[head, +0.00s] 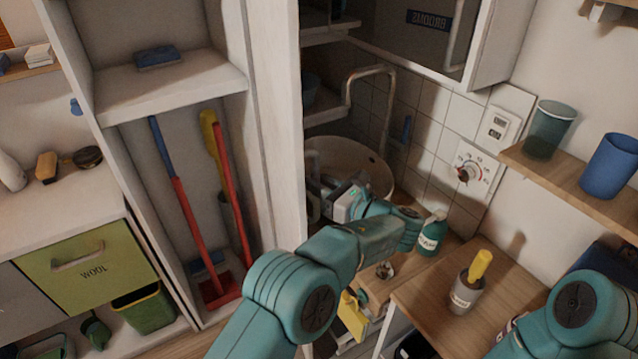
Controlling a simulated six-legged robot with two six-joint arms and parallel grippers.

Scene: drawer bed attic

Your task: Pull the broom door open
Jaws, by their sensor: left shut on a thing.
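The broom closet stands open at left centre, with a red and blue broom (185,205) and a yellow and red one (226,165) inside. The white broom door (281,120) stands swung out at the closet's right side, seen nearly edge-on. A grey curved handle (312,178) shows just past its edge. My left gripper (328,196) is at this handle, on the far side of the door, and is shut on it. The door edge and my wrist partly hide the fingertips. Of my right arm only a link shows at the lower right; its gripper is out of view.
A round basin (355,160) with a bent tap is behind my left gripper. A green bottle (432,236) and a pot with a yellow handle (468,290) stand on wooden tops to the right. A green WOOL drawer (95,268) is at left.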

